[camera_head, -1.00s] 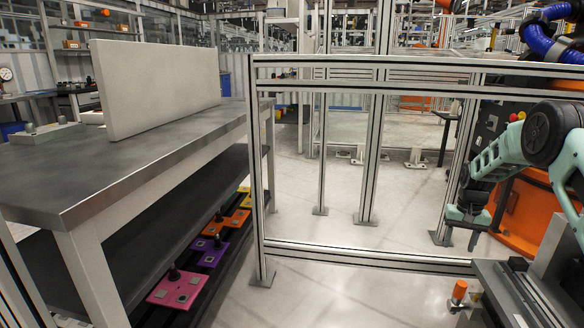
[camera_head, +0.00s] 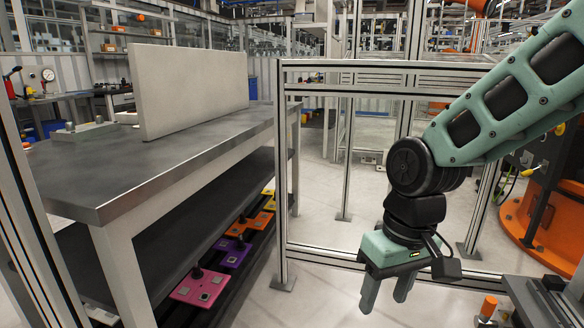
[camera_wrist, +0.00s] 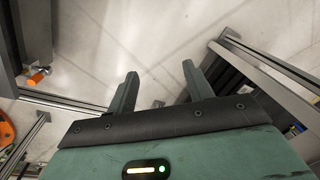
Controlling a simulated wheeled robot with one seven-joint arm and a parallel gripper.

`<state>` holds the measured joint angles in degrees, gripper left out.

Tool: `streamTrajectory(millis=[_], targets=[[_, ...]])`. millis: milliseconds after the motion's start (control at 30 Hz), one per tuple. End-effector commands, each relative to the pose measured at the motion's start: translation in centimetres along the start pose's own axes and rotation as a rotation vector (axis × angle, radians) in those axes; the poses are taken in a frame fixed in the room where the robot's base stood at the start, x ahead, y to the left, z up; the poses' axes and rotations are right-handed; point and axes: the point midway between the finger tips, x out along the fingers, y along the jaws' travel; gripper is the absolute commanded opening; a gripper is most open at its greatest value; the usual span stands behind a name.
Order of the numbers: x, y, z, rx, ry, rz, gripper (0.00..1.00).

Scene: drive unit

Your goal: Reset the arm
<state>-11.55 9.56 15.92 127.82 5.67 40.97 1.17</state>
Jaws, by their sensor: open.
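My arm, pale green with black joints, reaches in from the right in the head view. My gripper (camera_head: 386,290) points down at the lower right, in front of the metal frame and right of the workbench. Its two fingers are apart with nothing between them. In the wrist view my gripper (camera_wrist: 158,88) shows both fingers spread over bare grey floor (camera_wrist: 165,35).
A workbench (camera_head: 75,180) with a white upright panel (camera_head: 190,88) stands at left. Coloured plates, such as a pink one (camera_head: 200,289), lie on its lower level. An aluminium frame (camera_head: 281,190) stands in the middle. An orange-capped post (camera_head: 488,307) is at lower right.

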Motion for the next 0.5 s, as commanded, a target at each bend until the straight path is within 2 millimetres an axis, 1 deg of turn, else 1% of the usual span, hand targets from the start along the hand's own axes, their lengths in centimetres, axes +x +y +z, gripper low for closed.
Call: streamTrajectory(millis=[33,100,233,300,367,400,500], targets=[[-0.1,-1.6,2.3,-0.054,-0.002,0.008,0.52],[-0.1,-3.2,5.1,-0.116,-0.006,0.019,0.52],[0.2,-5.0,9.9,-0.216,-0.012,0.043,0.52],[0.5,-5.4,12.3,-0.265,-0.015,0.057,0.52],[0.7,-5.6,14.3,-0.307,-0.015,0.070,0.52],[-1.0,-5.8,13.8,-0.295,-0.015,0.066,0.52],[-2.9,-6.0,13.6,-0.292,-0.017,0.065,0.52]])
